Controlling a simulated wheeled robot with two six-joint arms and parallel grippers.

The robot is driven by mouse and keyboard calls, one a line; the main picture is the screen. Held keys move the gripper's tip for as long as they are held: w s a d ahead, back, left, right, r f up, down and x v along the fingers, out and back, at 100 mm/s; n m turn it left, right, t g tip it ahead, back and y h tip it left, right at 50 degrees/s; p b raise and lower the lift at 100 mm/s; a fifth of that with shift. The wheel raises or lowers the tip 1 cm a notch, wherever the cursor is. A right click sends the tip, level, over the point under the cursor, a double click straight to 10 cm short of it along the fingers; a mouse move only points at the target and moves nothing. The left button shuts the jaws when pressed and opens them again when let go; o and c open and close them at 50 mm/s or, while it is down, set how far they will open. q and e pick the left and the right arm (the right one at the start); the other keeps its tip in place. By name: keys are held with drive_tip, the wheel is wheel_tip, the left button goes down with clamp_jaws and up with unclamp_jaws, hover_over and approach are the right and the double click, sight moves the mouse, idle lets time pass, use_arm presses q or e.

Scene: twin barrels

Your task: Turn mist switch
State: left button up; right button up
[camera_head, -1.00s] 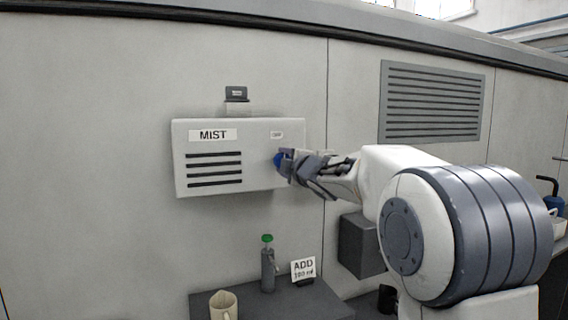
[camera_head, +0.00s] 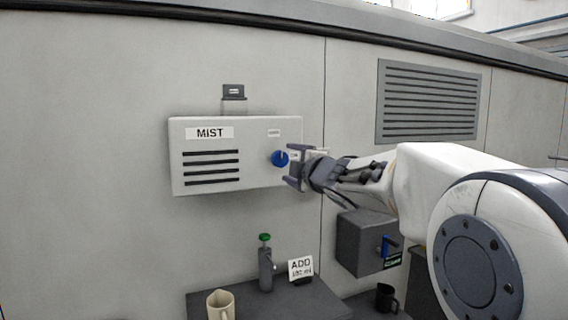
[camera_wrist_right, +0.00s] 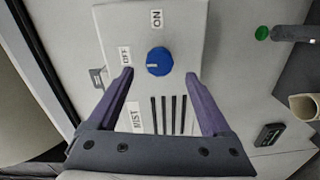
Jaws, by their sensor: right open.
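The mist box (camera_head: 180,155) is a pale wall box with a MIST label and dark slots. Its round blue knob (camera_head: 280,158) is at the right side of the front. In the right wrist view the knob (camera_wrist_right: 159,61) has its white mark pointing left toward the OFF label (camera_wrist_right: 125,56); the ON label (camera_wrist_right: 156,18) is above it. My right gripper (camera_head: 291,166) is open and empty, just off the front of the knob. In the wrist view its two fingers (camera_wrist_right: 158,77) point toward the knob, one to each side. My left gripper is not in view.
Below the box, a dark shelf (camera_head: 325,304) holds a beige mug (camera_head: 221,305), a green-topped bottle (camera_head: 265,268) and an ADD sign (camera_head: 301,268). A grey box with a blue handle (camera_head: 359,242) and a dark mug (camera_head: 386,298) are under my right arm. A vent (camera_head: 428,100) is at upper right.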

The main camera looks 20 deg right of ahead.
drive_tip(key=s, duration=0.3)
drive_tip(key=shift+s, duration=0.4)
drive_tip(key=s+a+f+m+g+p, duration=0.2)
drive_tip(key=s+a+f+m+g, duration=0.2)
drive_tip(key=a+f, duration=0.35)
drive_tip(key=s+a+f+m+g+p, duration=0.1)
drive_tip(key=s+a+f+m+g, duration=0.2)
drive_tip(key=s+a+f, duration=0.35)
drive_tip(key=s+a+f+m+g+p, duration=0.1)
drive_tip(key=s+a+f+g, duration=0.1)
drive_tip(key=s+f, duration=0.3)
drive_tip(key=s+a+f+g, duration=0.2)
drive_tip(key=s+f+g, duration=0.2)
drive_tip(key=s, duration=0.7)
drive_tip(key=s+a+f+m+g+p, duration=0.1)
drive_tip(key=s+a+f+g, duration=0.2)
drive_tip(key=s, duration=0.5)
wheel_tip(320, 180, down, 3)
drive_tip(key=shift+s+r+m+g+p, duration=0.15)
drive_tip(key=shift+s+m+g+p, duration=0.15)
drive_tip(key=shift+g, duration=0.5)
